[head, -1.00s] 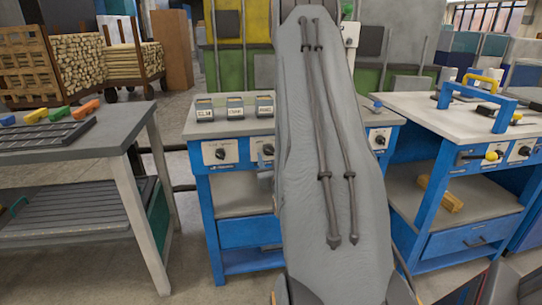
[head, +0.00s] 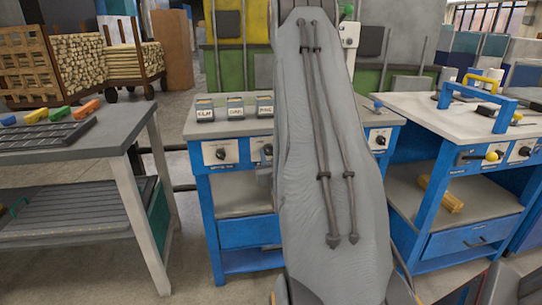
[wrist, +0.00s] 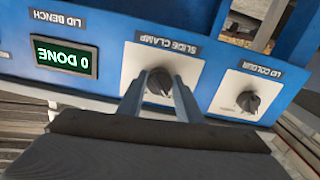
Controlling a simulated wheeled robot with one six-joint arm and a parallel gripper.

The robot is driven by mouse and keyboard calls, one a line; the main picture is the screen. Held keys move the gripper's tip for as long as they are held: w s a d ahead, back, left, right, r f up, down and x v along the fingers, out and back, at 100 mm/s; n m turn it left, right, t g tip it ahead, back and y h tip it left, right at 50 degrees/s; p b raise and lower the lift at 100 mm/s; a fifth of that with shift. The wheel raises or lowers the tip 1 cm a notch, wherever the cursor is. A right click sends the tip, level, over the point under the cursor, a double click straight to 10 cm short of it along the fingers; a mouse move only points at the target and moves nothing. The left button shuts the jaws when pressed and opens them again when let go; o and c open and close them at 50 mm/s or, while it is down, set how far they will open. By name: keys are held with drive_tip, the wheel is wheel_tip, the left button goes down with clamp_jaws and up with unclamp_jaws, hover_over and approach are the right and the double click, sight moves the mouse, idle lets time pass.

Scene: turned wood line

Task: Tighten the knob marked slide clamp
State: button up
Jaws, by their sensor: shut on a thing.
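The slide clamp knob (wrist: 159,82) is a dark round knob on a white plate, under a label reading SLIDE CLAMP; the wrist view shows the panel upside down. My gripper (wrist: 161,88) is shut on this knob, with one finger on each side of it. The knob's pointer mark is too small and covered to read. In the head view my arm's grey cover hides the gripper and part of the blue bench (head: 212,180).
In the wrist view, the lid colour knob (wrist: 248,102) sits to the right and a display (wrist: 66,57) reading 0 DONE to the left. In the head view, a grey table (head: 75,155) stands left and another blue bench (head: 420,112) right. Several small labelled boxes stand on the middle bench.

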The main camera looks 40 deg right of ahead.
drive_tip(key=m, duration=0.5)
drive_tip(key=shift+r+p, duration=0.1)
drive_tip(key=shift+p, duration=0.3)
drive_tip(key=m, duration=0.4)
drive_tip(key=shift+m+p, duration=0.3)
drive_tip(key=shift+p, duration=0.1)
drive_tip(key=m, duration=0.4)
drive_tip(key=shift+r+p, duration=0.1)
drive_tip(key=shift+p, duration=0.3)
drive_tip(key=shift+m+p, duration=0.3)
drive_tip(key=shift+m, duration=1.8)
drive_tip(key=o, duration=0.9)
drive_tip(key=shift+o, duration=0.7)
drive_tip(key=shift+a, duration=0.1)
